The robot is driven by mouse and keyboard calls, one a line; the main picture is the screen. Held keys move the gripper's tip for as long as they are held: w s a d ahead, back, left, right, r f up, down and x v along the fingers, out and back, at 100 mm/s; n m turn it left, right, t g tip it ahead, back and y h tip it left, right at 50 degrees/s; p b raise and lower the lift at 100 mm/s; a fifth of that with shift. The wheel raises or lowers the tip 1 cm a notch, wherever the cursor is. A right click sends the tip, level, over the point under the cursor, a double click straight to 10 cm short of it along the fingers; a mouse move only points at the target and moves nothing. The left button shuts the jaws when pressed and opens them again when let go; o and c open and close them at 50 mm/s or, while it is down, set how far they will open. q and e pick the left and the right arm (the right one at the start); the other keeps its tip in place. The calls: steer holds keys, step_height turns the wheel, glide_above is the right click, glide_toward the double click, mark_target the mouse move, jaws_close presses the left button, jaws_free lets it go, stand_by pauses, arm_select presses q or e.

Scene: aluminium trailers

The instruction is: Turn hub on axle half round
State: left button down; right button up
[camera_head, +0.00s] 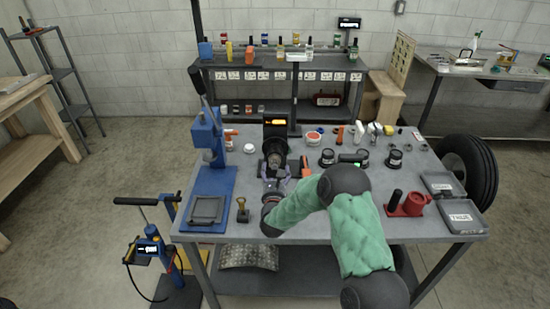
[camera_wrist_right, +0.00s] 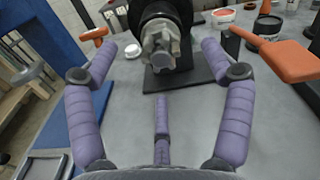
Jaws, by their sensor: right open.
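The hub (camera_head: 276,158) sits on a short axle fixed to a dark stand in the middle of the workbench. In the right wrist view, the hub's grey lobed metal end (camera_wrist_right: 160,44) faces me, with a black round body behind it. My right gripper (camera_head: 277,177) has purple padded fingers and is in front of the hub. In the right wrist view, its fingers (camera_wrist_right: 159,52) are spread wide on either side of the hub end, with visible gaps and nothing held. My left gripper is not in view.
A blue press (camera_head: 209,160) stands left of the hub. An orange-handled tool (camera_wrist_right: 285,55) is close on the right. Black round parts (camera_head: 327,158) and a red holder (camera_head: 410,204) are farther right. The front middle bench top is mostly clear.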

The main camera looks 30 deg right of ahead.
mark_target(275, 164)
steer(key=x, duration=0.8)
steer(key=shift+w+d+f+b, duration=0.1)
steer(key=shift+w+d+b, duration=0.15)
steer(key=shift+b, duration=0.15)
steer(key=c, duration=1.1)
